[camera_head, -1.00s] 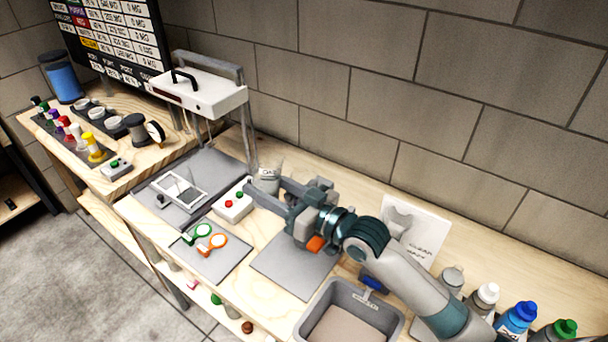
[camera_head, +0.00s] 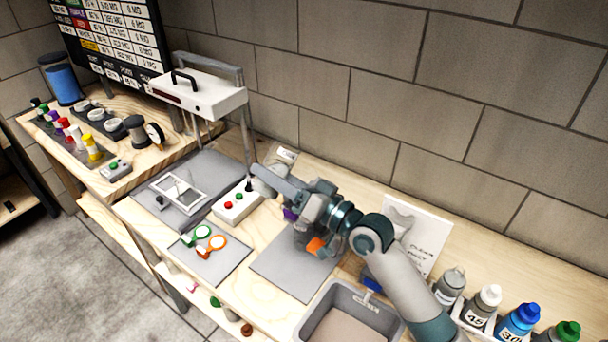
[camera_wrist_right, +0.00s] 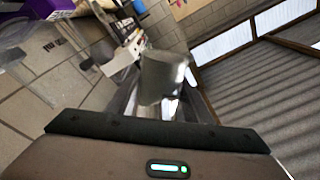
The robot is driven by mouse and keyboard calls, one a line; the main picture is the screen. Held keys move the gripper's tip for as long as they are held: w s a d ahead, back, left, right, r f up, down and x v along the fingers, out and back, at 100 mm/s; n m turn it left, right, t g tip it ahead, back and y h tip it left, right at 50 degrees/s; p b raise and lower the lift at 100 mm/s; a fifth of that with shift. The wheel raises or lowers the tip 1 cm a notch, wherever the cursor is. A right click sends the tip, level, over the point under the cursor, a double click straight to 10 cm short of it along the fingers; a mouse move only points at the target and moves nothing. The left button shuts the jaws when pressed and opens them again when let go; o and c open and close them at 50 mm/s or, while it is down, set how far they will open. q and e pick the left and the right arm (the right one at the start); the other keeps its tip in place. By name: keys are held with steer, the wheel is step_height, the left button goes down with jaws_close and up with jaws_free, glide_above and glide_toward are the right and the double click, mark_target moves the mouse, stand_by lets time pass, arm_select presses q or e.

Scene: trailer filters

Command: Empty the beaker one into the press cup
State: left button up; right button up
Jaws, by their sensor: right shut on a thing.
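My right gripper (camera_head: 264,182) is in the middle of the head view, its fingers pointing left. It is shut on a pale, translucent beaker, which shows between the fingers in the right wrist view (camera_wrist_right: 163,76). The beaker looks tilted in that view; what it contains cannot be made out. The gripper is above the bench, just right of the control box with red and green buttons (camera_head: 236,204). A pale piece with a label (camera_head: 287,155) shows just behind the fingers. The press cup cannot be picked out for certain. My left gripper is not in view.
The white press head (camera_head: 205,95) stands on its frame at left, with a framed tray (camera_head: 179,190) below. A grey mat (camera_head: 222,264) holds green and orange rings. A grey bin (camera_head: 350,296) is at front. Several bottles (camera_head: 518,318) stand at right.

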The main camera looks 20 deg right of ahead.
steer(key=shift+a+f+m, duration=0.1)
steer(key=shift+f+m, duration=0.15)
steer(key=shift+m, duration=0.05)
steer(key=shift+w+m, duration=0.1)
steer(key=shift+m, duration=0.3)
steer(key=shift+r, duration=0.15)
steer(key=shift+m, duration=0.3)
steer(key=shift+r+m+t+p, duration=0.2)
steer(key=shift+m+t+p, duration=0.1)
steer(key=shift+p, duration=0.05)
steer(key=shift+s+a+r, duration=0.1)
steer(key=shift+s, duration=0.1)
